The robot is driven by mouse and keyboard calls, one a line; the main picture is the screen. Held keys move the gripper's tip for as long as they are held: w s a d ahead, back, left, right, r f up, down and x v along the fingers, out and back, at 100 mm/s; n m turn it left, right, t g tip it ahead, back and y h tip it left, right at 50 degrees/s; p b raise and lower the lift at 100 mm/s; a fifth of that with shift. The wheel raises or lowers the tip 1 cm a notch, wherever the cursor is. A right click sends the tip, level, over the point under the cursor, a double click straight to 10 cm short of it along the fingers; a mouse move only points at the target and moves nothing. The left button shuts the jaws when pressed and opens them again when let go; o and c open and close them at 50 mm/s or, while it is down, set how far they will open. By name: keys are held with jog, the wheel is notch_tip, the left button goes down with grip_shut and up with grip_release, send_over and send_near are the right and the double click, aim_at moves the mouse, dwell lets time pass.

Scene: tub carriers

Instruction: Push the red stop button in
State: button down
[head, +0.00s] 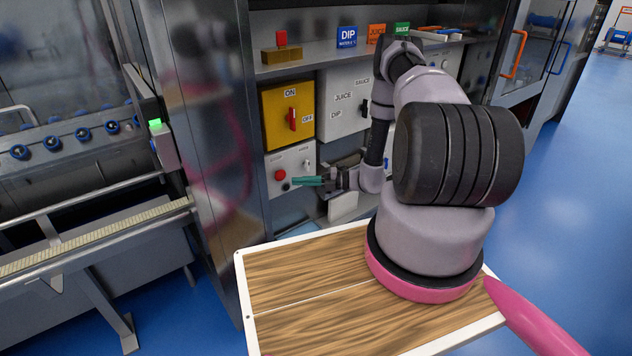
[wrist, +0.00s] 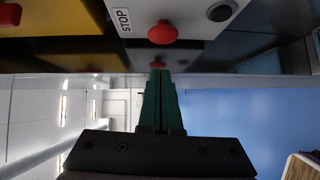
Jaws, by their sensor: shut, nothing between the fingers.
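The red stop button (head: 280,175) sits on a light grey panel (head: 301,160) below the yellow switch box. In the wrist view the red button (wrist: 162,33) stands out from the panel beside a STOP label (wrist: 123,22). My gripper (head: 296,181) has green fingers, shut and empty, pointing at the panel just right of the red button in the head view. In the wrist view the fingertips (wrist: 158,75) line up with the button, with a visible gap in the picture. I cannot tell the exact distance.
A black round button (head: 286,187) is close to the red one. The yellow box (head: 288,112) carries a red ON/OFF switch. A selector panel (head: 343,104) is to its right. A shelf (head: 320,60) runs above.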

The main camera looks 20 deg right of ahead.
aim_at(278, 177)
jog(key=shift+w+a+f, duration=0.1)
jog(key=shift+w+a, duration=0.25)
jog(key=shift+w, duration=0.3)
jog(key=shift+w+a+f, duration=0.1)
jog(key=shift+w+a, duration=0.3)
jog(key=shift+w, duration=0.3)
jog(key=shift+w+a, duration=0.35)
jog(key=shift+w, duration=0.3)
